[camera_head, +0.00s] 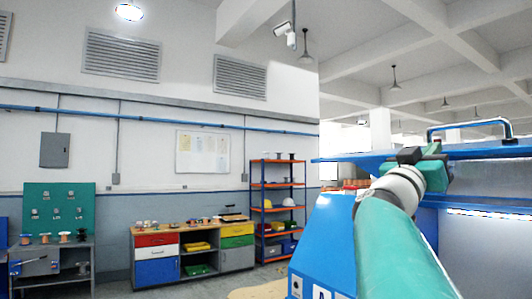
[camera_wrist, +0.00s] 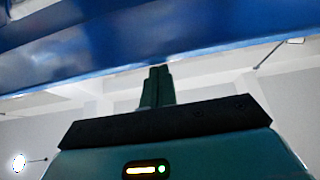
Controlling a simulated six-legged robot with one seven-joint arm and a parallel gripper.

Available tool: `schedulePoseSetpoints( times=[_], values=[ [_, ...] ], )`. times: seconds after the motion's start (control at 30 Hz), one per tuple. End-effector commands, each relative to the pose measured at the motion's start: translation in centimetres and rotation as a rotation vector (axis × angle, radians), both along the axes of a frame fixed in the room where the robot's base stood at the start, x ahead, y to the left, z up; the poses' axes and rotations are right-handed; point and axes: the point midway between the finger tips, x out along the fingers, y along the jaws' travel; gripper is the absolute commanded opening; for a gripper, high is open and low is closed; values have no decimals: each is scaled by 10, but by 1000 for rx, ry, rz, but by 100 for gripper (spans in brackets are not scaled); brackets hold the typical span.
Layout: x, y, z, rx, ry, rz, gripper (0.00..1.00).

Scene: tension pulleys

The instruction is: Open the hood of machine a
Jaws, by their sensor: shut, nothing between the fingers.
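The blue machine (camera_head: 322,240) stands at the right of the head view, with part of a white letter on its lower front. Its hood (camera_head: 480,153) shows nearly edge-on as a blue panel, with a blue bar handle (camera_head: 470,126) on top. My gripper (camera_head: 432,150) is at the hood's left part, beside its edge and left of the handle. In the wrist view the gripper's fingers (camera_wrist: 158,72) are shut and empty, their tips close to the edge of the blue hood panel (camera_wrist: 150,35). I cannot tell whether they touch it.
Below the hood a lit strip (camera_head: 490,213) and a pale panel show. An orange-framed shelf (camera_head: 278,210), a workbench with coloured drawers (camera_head: 157,255) and a green pegboard bench (camera_head: 60,215) stand along the far wall, away from my arm.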

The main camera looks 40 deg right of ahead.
Motion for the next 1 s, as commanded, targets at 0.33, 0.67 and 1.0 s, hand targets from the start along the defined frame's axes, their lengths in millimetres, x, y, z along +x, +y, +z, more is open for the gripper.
schedulePoseSetpoints(
  times=[0.33,0.67,1.0],
  values=[
    [-1,7,-76,-85,14,-9,0],
    [1,15,-156,-112,16,5,0],
    [0,18,-164,-119,14,7,0]
  ],
)
